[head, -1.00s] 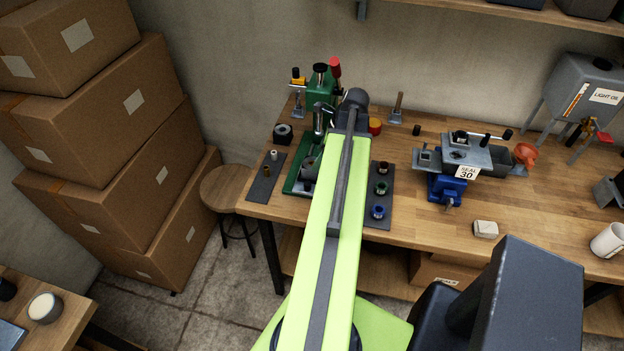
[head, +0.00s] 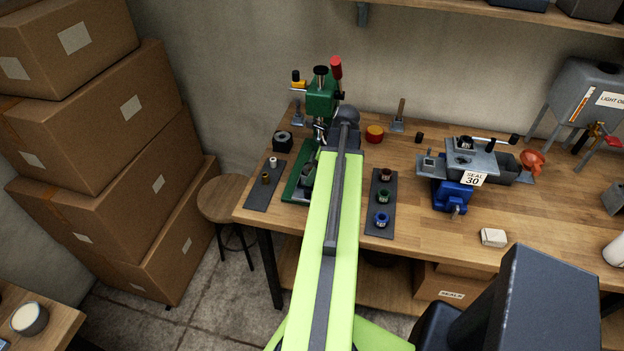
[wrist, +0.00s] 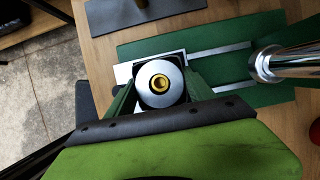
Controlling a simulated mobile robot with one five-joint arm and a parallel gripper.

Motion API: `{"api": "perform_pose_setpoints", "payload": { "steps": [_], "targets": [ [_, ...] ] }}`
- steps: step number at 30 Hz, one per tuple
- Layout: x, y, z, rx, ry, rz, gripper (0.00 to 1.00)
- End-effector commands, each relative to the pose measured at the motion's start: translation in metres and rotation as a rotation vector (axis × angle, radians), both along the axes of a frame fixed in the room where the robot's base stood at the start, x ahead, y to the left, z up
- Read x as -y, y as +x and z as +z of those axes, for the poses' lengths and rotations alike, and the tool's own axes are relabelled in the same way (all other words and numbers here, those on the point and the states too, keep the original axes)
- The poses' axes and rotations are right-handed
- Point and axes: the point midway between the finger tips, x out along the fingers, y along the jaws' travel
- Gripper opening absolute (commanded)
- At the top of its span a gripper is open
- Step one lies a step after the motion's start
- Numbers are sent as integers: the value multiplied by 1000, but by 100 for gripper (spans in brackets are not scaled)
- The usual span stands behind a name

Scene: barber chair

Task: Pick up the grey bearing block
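In the wrist view the bearing block (wrist: 147,80) shows from above as a pale grey round face with a yellow-brass ring in its middle and darker sides. It is between the two green fingers of my gripper (wrist: 161,78). The fingers lie close along its left and right sides; whether they touch it cannot be told. Behind it is a white square outline on the green press base (wrist: 230,35). In the head view a grey piece, likely this block (head: 308,174), shows at the press beside my arm, which hides part of it and my gripper.
The green press (head: 321,95) with its red-knobbed lever stands over the base; its metal post (wrist: 285,62) is close right in the wrist view. Dark mats with small bushings (head: 381,205) (head: 265,185) lie either side. A blue vise (head: 452,196) is further right.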

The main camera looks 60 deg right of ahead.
Motion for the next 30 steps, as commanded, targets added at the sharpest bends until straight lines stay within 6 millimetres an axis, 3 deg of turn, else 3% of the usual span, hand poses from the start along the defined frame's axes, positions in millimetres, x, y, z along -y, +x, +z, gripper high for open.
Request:
{"api": "perform_pose_setpoints", "payload": {
  "steps": [1,10,21,30],
  "targets": [
    [0,0,0,0,1,0,37],
    [0,0,0,0,1,-1,0],
    [0,-1,3,1,2,-1,0],
    [0,-1,29,1,1,-2,0]
  ]
}}
